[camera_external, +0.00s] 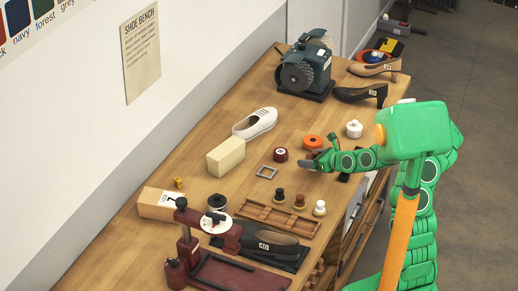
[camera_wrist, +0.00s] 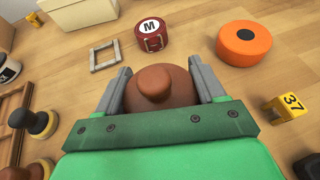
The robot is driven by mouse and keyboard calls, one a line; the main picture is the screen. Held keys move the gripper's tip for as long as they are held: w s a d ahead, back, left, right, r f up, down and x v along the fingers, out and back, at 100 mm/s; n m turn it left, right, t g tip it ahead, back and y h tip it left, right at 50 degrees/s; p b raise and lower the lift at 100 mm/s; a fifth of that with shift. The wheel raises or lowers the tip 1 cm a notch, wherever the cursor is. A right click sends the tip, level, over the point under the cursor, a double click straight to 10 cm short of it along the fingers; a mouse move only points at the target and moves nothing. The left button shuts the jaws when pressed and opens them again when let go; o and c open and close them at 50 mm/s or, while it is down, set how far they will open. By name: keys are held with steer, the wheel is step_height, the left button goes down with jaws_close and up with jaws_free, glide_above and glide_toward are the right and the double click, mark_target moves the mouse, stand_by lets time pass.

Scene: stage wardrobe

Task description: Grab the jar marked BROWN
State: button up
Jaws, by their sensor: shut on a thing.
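A brown round jar with a knobbed lid (camera_wrist: 154,84) sits between the two grey fingers of my gripper (camera_wrist: 162,75) in the wrist view. The fingers press on it from left and right, and I see it from above. No lettering on it shows. In the external view my gripper (camera_external: 314,162) is low over the bench, beside the orange disc, and the jar can hardly be made out there.
On the wooden bench (camera_external: 190,165), a dark red tin marked M (camera_wrist: 151,36), an orange disc (camera_wrist: 244,43) and a grey square frame (camera_wrist: 104,55) lie just beyond my gripper. A yellow 37 tag (camera_wrist: 287,107) is at right. A white lidded jar (camera_external: 354,129) stands farther back.

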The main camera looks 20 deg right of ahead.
mark_target(311, 155)
steer(key=shift+r, duration=3.55)
